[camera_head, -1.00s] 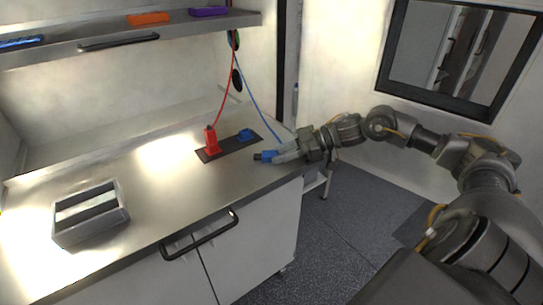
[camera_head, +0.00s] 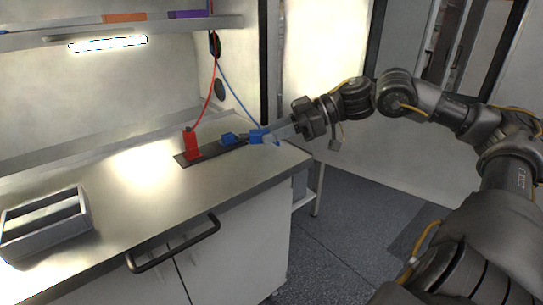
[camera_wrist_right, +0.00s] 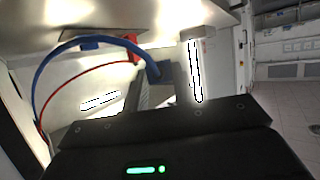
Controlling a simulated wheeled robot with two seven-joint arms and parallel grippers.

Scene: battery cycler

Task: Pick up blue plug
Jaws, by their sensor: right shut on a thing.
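The blue plug (camera_head: 258,135) is in my right gripper (camera_head: 266,135), near the right end of the black strip (camera_head: 208,153) on the bench. Its blue cable rises to the back wall. The gripper is shut on the plug; in the right wrist view the plug (camera_wrist_right: 160,72) shows between the fingers, with its cable arcing left. A blue socket block (camera_head: 228,138) sits on the strip just left of the held plug. The gap between plug and bench is hard to judge. My left gripper is not in view.
A red plug (camera_head: 192,145) with a red cable stands on the strip's left part. A grey open box (camera_head: 45,225) is at the bench's left. A shelf (camera_head: 120,32) hangs above. The middle of the bench (camera_head: 150,195) is clear.

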